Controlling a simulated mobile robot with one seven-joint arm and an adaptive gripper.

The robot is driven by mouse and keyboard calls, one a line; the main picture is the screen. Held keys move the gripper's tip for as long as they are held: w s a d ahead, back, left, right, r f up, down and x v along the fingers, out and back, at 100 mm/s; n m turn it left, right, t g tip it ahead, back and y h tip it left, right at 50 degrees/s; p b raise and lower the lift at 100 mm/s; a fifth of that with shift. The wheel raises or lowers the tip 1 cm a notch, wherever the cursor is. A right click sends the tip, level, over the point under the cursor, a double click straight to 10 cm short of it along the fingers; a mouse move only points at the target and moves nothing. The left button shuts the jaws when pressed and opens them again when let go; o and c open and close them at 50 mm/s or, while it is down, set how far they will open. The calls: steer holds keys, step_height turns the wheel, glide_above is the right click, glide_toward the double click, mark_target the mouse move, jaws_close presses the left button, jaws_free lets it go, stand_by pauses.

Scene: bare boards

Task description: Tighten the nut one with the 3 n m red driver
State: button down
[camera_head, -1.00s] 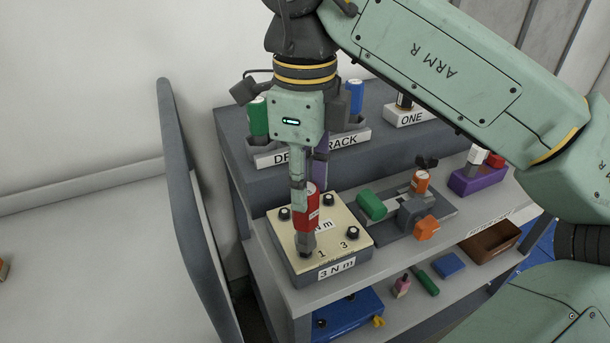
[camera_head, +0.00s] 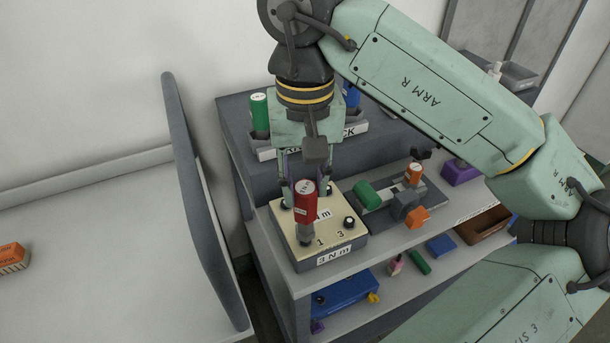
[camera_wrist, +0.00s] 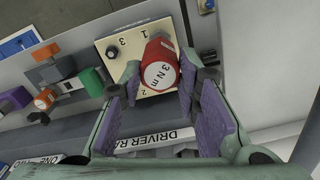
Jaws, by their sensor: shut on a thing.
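The red driver (camera_head: 305,203) stands nearly upright on the cream nut board (camera_head: 284,222), its dark socket down by the number 1. The nut under the socket is hidden. Another dark nut (camera_head: 349,222) stands by the number 3. The board's other nuts are partly hidden by the driver and fingers.
The driver rack (camera_head: 265,153) stands behind the board with a green driver (camera_head: 260,112) and a blue driver (camera_head: 351,96). A fixture with a green block (camera_head: 367,194) lies to the right. A dark upright panel (camera_head: 200,200) stands to the left.

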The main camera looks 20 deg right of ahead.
steer(key=shift+n, duration=0.8)
steer(key=shift+f+b, duration=0.95)
steer(key=shift+f, duration=0.15)
stand_by(0.5)
steer(key=m+b, duration=0.2)
steer(key=m, duration=0.3)
steer(key=shift+r+p, duration=1.05)
steer(key=shift+r, duration=0.2)
